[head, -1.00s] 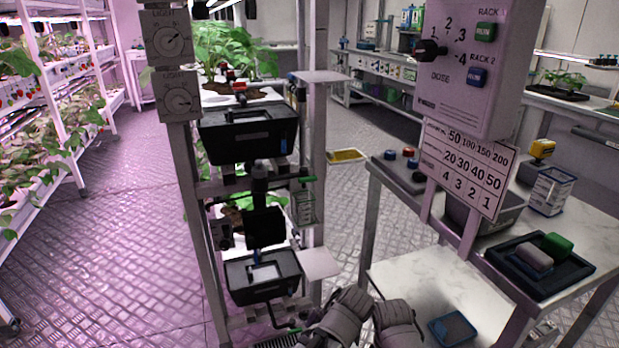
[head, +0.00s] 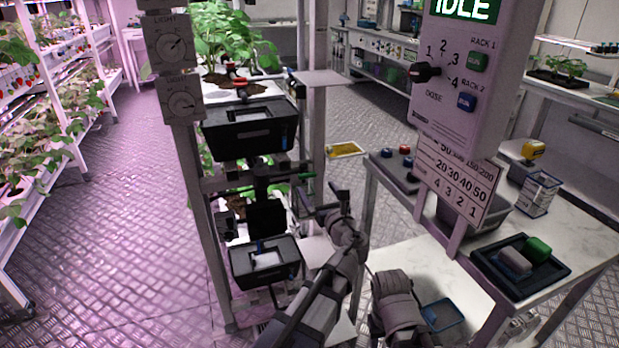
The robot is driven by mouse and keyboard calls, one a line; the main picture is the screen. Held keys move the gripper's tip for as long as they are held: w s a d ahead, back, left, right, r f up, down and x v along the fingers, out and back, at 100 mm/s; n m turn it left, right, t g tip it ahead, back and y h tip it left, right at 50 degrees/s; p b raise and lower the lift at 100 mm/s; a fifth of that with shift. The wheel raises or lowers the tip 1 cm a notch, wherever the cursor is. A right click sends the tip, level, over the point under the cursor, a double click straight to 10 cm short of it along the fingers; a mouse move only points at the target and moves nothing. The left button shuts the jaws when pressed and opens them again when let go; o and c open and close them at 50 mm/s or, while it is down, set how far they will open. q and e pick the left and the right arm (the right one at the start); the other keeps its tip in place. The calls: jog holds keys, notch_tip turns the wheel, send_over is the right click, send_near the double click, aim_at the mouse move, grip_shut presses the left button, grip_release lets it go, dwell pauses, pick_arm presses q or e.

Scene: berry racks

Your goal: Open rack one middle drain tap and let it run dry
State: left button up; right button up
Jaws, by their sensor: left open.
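The rack (head: 184,190) in the middle stands with black trays on its levels. At its middle level is a dark pipe fitting (head: 268,180) with a small green-ended lever (head: 306,176), likely the middle drain tap; its exact position is too small to tell. A black tray (head: 290,135) is above it and another black tray (head: 290,270) with a pale patch inside is below. My left gripper (head: 318,208) is open, just below and right of the green lever, apart from it as far as I can see. My right arm shows at the bottom, its gripper out of view.
A control box (head: 455,95) reading IDLE hangs at right, above a number card (head: 455,178). A side table (head: 410,265) holds a dark tray (head: 500,285) with a grey and a green block. The left aisle floor is clear.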

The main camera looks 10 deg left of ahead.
aim_at(308, 177)
pick_arm(q)
jog(key=x, duration=0.7)
jog(key=c, duration=1.4)
